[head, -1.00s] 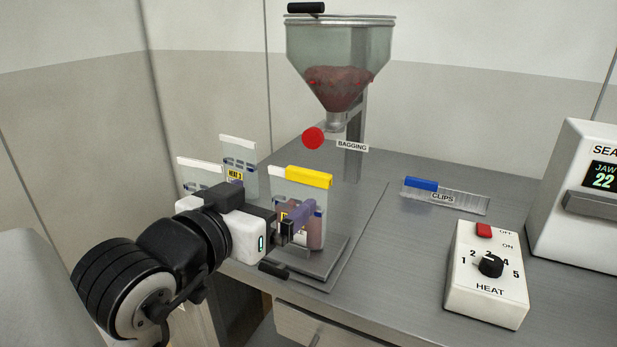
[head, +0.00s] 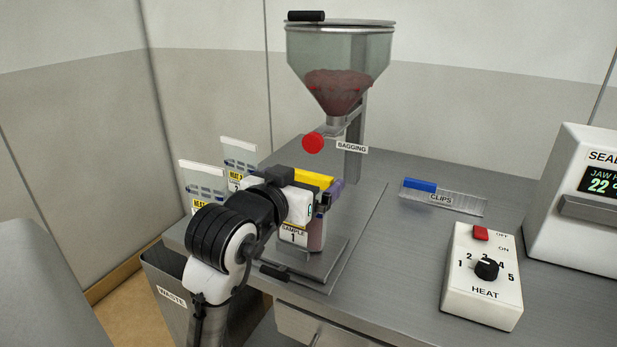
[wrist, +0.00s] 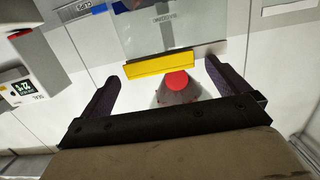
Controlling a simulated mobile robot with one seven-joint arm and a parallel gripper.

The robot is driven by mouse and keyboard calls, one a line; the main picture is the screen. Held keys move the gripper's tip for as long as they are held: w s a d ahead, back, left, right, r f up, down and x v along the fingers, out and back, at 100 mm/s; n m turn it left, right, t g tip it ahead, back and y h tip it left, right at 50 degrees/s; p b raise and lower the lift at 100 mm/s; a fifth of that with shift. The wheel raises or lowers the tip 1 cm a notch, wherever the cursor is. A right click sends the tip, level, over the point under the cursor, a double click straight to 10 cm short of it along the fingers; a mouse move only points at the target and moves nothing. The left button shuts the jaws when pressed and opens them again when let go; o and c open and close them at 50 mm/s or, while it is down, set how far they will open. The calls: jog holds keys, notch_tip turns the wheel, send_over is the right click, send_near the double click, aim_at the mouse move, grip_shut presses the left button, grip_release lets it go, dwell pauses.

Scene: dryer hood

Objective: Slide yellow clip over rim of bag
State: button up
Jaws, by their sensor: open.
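The yellow clip (head: 313,179) lies along the top rim of the clear bag (head: 316,236), which is labelled SAMPLE 1 and has reddish contents. The bag stands upright on a metal plate below the hopper. My gripper (head: 334,193) is open at about clip height, and its body hides part of the bag and clip in the head view. In the wrist view the clip (wrist: 162,65) lies between the two spread purple fingers, with a gap on each side. The bag (wrist: 150,30) reaches away beyond it. How deep the clip sits on the rim cannot be told.
The hopper (head: 338,70) with a red knob (head: 313,142) stands behind the bag. Two other bags (head: 203,180) (head: 238,155) stand at left. A clips rack (head: 460,203) with a blue clip, a heat box (head: 483,275) and a sealer (head: 590,200) are at right.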

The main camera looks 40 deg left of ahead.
jog(key=c, duration=1.1)
jog(key=shift+o, duration=0.2)
jog(key=shift+r, duration=0.15)
notch_tip(320, 180, up, 19)
notch_tip(320, 180, down, 11)
jog(key=s+a+p, duration=0.1)
jog(key=a+p, duration=0.1)
jog(key=p, duration=0.3)
jog(key=shift+s+t, duration=0.15)
jog(key=shift+t, duration=0.15)
